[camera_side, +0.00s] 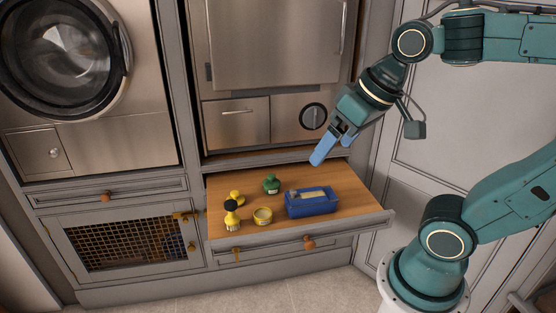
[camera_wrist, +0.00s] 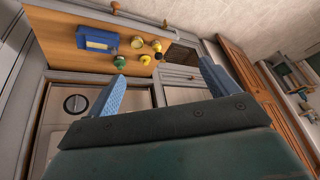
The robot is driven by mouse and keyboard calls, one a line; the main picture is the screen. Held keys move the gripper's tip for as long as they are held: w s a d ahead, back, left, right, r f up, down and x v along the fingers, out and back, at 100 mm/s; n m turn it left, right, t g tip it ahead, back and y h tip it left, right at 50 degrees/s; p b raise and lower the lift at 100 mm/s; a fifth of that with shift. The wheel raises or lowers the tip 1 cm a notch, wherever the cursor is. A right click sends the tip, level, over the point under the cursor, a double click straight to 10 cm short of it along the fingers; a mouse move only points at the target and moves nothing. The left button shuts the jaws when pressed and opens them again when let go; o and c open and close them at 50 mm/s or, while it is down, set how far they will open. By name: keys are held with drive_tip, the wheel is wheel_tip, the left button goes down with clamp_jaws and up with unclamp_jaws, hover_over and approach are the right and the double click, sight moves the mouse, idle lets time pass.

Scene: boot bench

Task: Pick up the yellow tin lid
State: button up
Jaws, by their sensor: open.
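My gripper (camera_side: 333,152) is open and empty, with blue fingers, above the back right of the pulled-out wooden drawer board (camera_side: 350,207). In the wrist view its fingers (camera_wrist: 162,68) are spread wide, with nothing between them. A small yellow piece with a rounded top (camera_side: 237,196), likely the yellow tin lid, lies at the board's left; it also shows in the wrist view (camera_wrist: 146,59). A round yellow tin (camera_side: 262,216) with a pale top stands to its front right. The yellow pieces are too small to tell the lid for certain. My gripper touches none of them.
A black-and-yellow brush (camera_side: 231,214) stands close in front of the yellow piece. The cabinet front (camera_side: 236,122) rises behind the board. Its right end is bare.

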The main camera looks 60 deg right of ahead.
drive_tip(key=w+d+m, duration=0.3)
drive_tip(key=w+m, duration=0.4)
drive_tip(key=w, duration=0.6)
drive_tip(key=m+g+y, duration=0.2)
drive_tip(key=m+y, duration=0.1)
drive_tip(key=m, duration=1.5)
hover_over(236, 192)
drive_tip(key=s+d, duration=0.3)
drive_tip(key=d, duration=0.1)
wheel_tip(236, 192, down, 27)
drive_tip(key=shift+s+a+x, duration=0.1)
drive_tip(key=shift+x, duration=2.05)
drive_tip(key=shift+s+a+x, duration=0.1)
drive_tip(key=shift+s+x, duration=0.05)
drive_tip(key=shift+x, duration=1.95)
drive_tip(key=shift+f, duration=0.1)
drive_tip(key=shift+x, duration=2.5)
drive_tip(key=shift+a, duration=0.15)
drive_tip(key=c, duration=1)
